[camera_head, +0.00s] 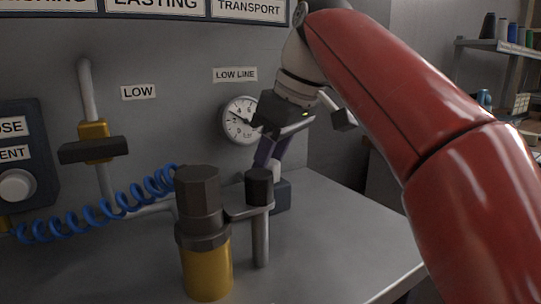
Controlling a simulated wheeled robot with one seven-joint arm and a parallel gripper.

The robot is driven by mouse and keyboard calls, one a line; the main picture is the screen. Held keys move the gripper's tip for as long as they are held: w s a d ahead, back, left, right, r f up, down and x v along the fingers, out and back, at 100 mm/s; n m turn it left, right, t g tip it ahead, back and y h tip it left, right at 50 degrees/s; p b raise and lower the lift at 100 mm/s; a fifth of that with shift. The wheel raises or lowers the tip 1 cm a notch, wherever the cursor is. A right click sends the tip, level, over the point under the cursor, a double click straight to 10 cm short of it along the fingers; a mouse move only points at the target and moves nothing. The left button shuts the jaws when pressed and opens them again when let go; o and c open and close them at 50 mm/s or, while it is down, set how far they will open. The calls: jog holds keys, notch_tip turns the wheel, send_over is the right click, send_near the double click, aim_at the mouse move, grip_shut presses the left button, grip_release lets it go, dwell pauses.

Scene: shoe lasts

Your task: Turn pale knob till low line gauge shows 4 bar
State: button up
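The round white low line gauge (240,122) is on the grey wall under its LOW LINE label (235,74). My gripper covers its right side. Its dark needle seems to point left, below the 4 mark; the exact reading is too small to tell. My gripper (308,130) is in front of the wall, right of the gauge, with its fingers apart. Below it, a small pale part (274,171), possibly the pale knob, shows above a grey block (283,195) on the bench. A dark bluish piece overlaps it; I cannot tell whether my gripper touches it.
A capped yellow cylinder (207,268) and a dark-topped post (260,235) stand in front. A coiled blue hose (95,220) and a yellow valve with a dark handle (93,150) are at left. A panel with another pale round knob (17,186) is far left. The bench's right front is clear.

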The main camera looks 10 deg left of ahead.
jog(key=m+p, duration=0.1)
jog(key=m, duration=0.1)
jog(key=m+t+h+p, duration=0.1)
jog(key=m, duration=0.1)
jog(key=shift+s+r, duration=0.1)
jog(key=shift+r, duration=0.1)
jog(key=shift+a+f+m+t+h+p, duration=0.1)
jog(key=shift+m+t+h+p, duration=0.4)
jog(key=shift+m+p, duration=0.8)
jog(key=shift+m, duration=0.3)
jog(key=o, duration=1)
